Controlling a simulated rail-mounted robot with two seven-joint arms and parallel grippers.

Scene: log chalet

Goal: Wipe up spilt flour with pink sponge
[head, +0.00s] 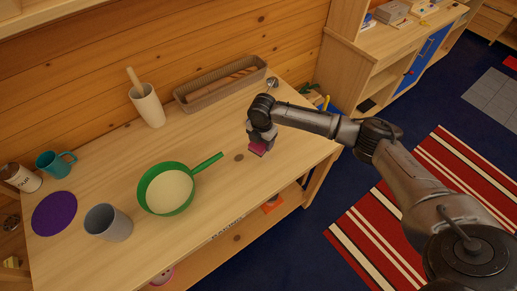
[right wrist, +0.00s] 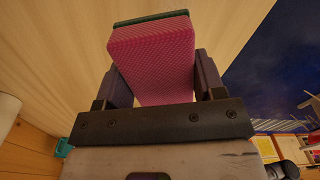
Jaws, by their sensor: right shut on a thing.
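My right gripper (head: 261,139) is over the right part of the light wooden table (head: 205,235). It is shut on the pink sponge (head: 257,149), which sticks out below the fingers. In the right wrist view the sponge (right wrist: 152,55) sits between the two dark fingers of the gripper (right wrist: 160,85), its dark green layer on the far side. I cannot tell whether the sponge touches the tabletop. I cannot make out a patch of spilt flour on the pale wood. My left gripper is not in view.
A green pan (head: 147,201) with pale contents stands left of the gripper, its handle pointing towards it. A grey cup (head: 108,225), purple mat (head: 54,213), teal mug (head: 55,164) and canister (head: 20,177) are further left. A mortar (head: 149,109) and long basket (head: 220,86) stand by the wall.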

